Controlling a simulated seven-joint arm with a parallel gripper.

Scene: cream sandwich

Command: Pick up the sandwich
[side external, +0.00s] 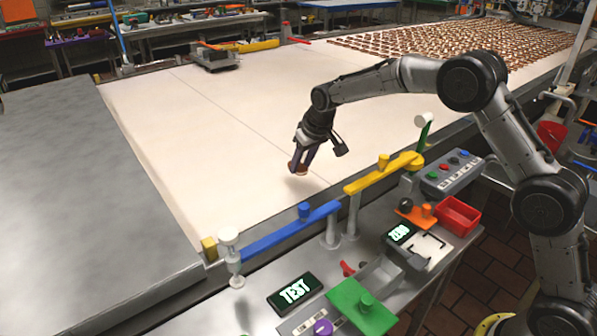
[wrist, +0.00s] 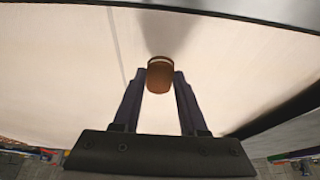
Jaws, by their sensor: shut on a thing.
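My gripper (side external: 299,164) is above the pale belt (side external: 210,110), pointing down and tilted to the left. It is shut on a small brown sandwich (side external: 297,168), and a shadow lies on the belt below. In the wrist view the brown sandwich (wrist: 160,76) with a paler band near its top sits between the tips of the two dark fingers (wrist: 160,88). The fingers hide its sides in part.
Many brown pieces lie in rows at the belt's far right end (side external: 450,40). A blue bar (side external: 290,230) and a yellow bar (side external: 383,172) line the near edge.

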